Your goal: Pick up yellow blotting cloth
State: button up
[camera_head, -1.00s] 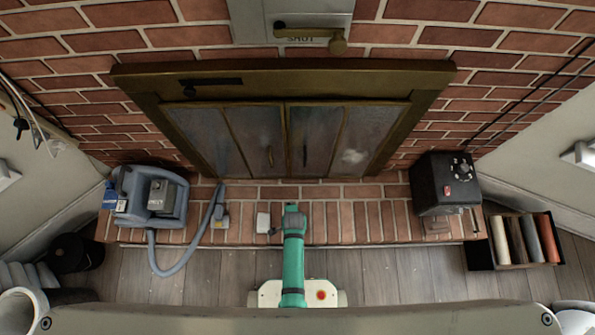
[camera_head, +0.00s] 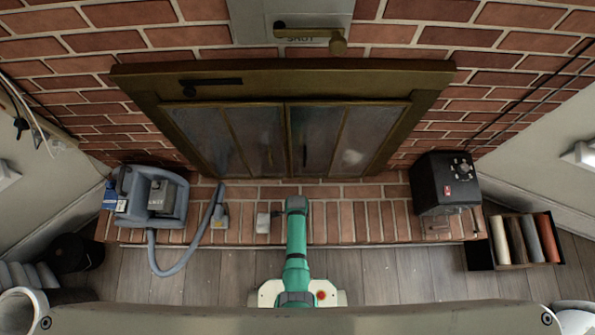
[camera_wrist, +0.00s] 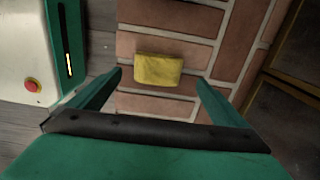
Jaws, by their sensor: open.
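The yellow blotting cloth (camera_wrist: 158,70) shows in the wrist view as a small folded yellow pad lying on the brick hearth. My gripper (camera_wrist: 160,80) is open, with one green finger to the left of the cloth and one to the right. The cloth lies ahead of and between the fingertips, and the fingers do not appear to touch it. How high the fingers are above the bricks is hard to tell. In the head view I cannot make out the cloth or my fingers; my green arm stands in front of the hearth's middle.
The brick hearth (camera_head: 345,224) carries a grey vacuum (camera_head: 150,196) with a hose at left, a small pale block (camera_head: 263,222) near my arm, and a black box (camera_head: 444,183) at right. A bin of rolls (camera_head: 483,257) stands on the floor. The glass-doored fireplace (camera_head: 290,138) is behind.

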jog(key=f, duration=0.3)
jog(key=shift+s+d, duration=0.2)
jog(key=shift+f, duration=1)
jog(key=shift+c, duration=0.6)
jog(key=c, duration=1)
